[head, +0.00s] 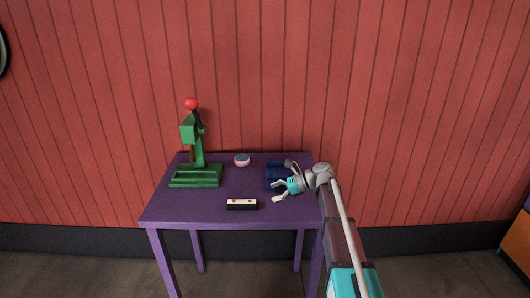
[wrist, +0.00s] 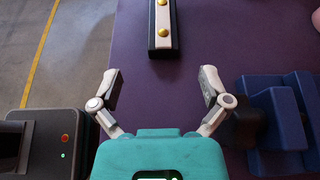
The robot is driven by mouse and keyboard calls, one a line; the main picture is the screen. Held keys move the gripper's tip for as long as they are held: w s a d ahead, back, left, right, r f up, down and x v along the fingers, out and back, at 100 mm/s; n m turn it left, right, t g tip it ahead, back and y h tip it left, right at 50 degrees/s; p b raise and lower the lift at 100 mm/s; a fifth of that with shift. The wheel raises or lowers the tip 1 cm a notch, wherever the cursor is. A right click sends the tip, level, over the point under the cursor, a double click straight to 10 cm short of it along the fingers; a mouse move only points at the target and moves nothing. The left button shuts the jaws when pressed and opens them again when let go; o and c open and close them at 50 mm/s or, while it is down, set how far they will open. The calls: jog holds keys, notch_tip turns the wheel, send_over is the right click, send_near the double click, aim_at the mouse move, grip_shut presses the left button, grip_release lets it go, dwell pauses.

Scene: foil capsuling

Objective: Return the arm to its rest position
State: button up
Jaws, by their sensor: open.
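My gripper (head: 275,189) is open and empty above the right part of the purple table (head: 180,211). In the wrist view my gripper (wrist: 158,88) has its two fingers spread wide with only bare table between them. My arm reaches in from the lower right in the head view.
A green press (head: 195,150) with a red-knobbed lever stands at the table's left. A small round pink-and-teal item (head: 242,160) sits at the back. A black-and-white bar (head: 241,204) with gold studs lies near the front edge. A blue holder (head: 273,173) stands close beside my gripper.

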jog(key=s+n+h, duration=0.1)
jog(key=s, duration=0.1)
jog(key=s+f+n+h+p, duration=0.1)
jog(key=s, duration=0.1)
jog(key=s+f+n, duration=0.1)
jog(key=s, duration=0.1)
jog(key=shift+s+d+f+n+h, duration=0.1)
jog(key=shift+s+f+n+h, duration=0.05)
jog(key=shift+f+n+h, duration=0.2)
jog(key=s+d+f+n+h+p, duration=0.1)
jog(key=s+d+n+h+p, duration=0.1)
jog(key=s+d+n+h, duration=0.3)
jog(key=s+d+f+n+h+p, duration=0.2)
jog(key=s+d+n+h, duration=0.3)
jog(key=s+n, duration=0.4)
jog(key=s, duration=0.5)
jog(key=shift+a+f+h, duration=0.1)
jog(key=shift+h, duration=0.15)
